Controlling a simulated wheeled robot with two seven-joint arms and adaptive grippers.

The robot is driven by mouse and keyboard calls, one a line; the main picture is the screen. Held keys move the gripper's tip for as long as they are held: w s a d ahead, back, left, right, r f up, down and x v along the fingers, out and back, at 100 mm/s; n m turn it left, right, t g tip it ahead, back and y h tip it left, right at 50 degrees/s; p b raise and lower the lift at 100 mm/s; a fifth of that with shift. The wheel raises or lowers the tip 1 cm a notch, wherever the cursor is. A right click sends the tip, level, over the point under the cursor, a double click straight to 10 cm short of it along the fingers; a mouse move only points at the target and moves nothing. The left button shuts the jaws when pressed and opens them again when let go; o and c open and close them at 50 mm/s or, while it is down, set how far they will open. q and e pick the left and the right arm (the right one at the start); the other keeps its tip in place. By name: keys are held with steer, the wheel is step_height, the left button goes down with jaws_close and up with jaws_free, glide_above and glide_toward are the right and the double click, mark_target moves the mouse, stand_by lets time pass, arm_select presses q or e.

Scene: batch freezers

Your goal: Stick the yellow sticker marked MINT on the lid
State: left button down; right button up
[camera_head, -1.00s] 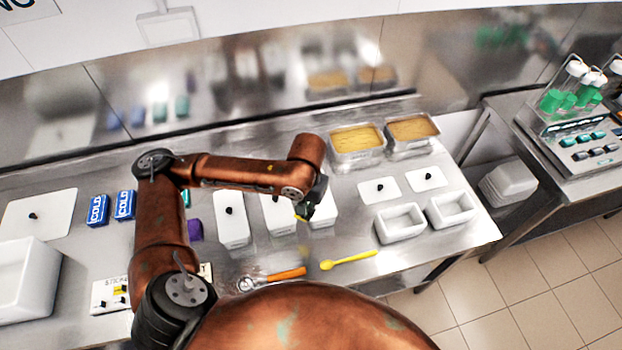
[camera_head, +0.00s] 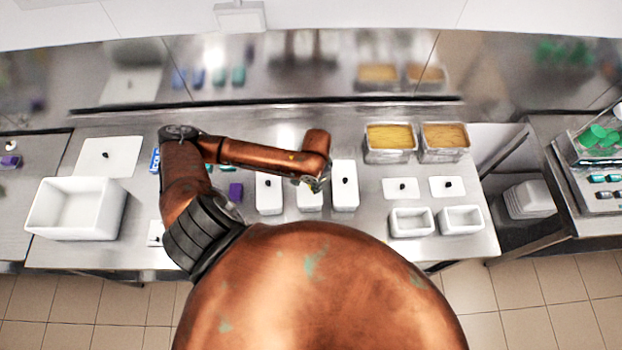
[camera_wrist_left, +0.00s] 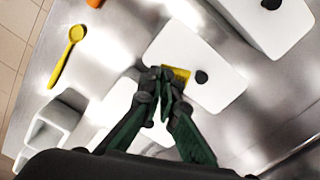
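The white lid with a black knob (camera_wrist_left: 220,85) lies under my left gripper in the left wrist view. It tops the middle of three white containers (camera_head: 309,203) in the head view. The yellow sticker (camera_wrist_left: 179,74) shows at the fingertips, over the lid beside the knob. Its marking is unreadable, and I cannot tell whether it touches the lid. My left gripper (camera_wrist_left: 162,84) has its fingertips together at the sticker's edge. In the head view the left gripper (camera_head: 316,185) is above the middle container and hides part of it. My right gripper is not in view.
Lidded white containers stand close on both sides, left (camera_head: 268,196) and right (camera_head: 345,190). Two tubs of yellow filling (camera_head: 390,155) stand at the back right. Small open white tubs (camera_head: 411,222) are at the front right. A yellow spoon (camera_wrist_left: 65,52) lies on the steel counter.

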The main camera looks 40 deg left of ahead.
mark_target(312, 200)
arm_select(q)
steer(key=shift+s+a+r, duration=0.15)
steer(key=shift+s+a, duration=0.15)
steer(key=shift+s, duration=0.1)
steer(key=shift+a+p, duration=0.1)
steer(key=shift+p, duration=0.3)
steer(key=shift+f+m, duration=0.25)
steer(key=shift+m, duration=0.05)
step_height(312, 200, down, 2)
steer(key=b, duration=0.3)
steer(key=shift+s, duration=0.1)
step_height(312, 200, down, 2)
steer(key=b, duration=0.3)
steer(key=shift+f, duration=1.15)
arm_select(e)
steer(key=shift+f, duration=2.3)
arm_select(q)
steer(key=shift+f, duration=0.3)
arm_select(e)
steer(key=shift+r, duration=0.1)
arm_select(q)
steer(key=c, duration=2.1)
jaws_free()
steer(key=shift+o, duration=0.6)
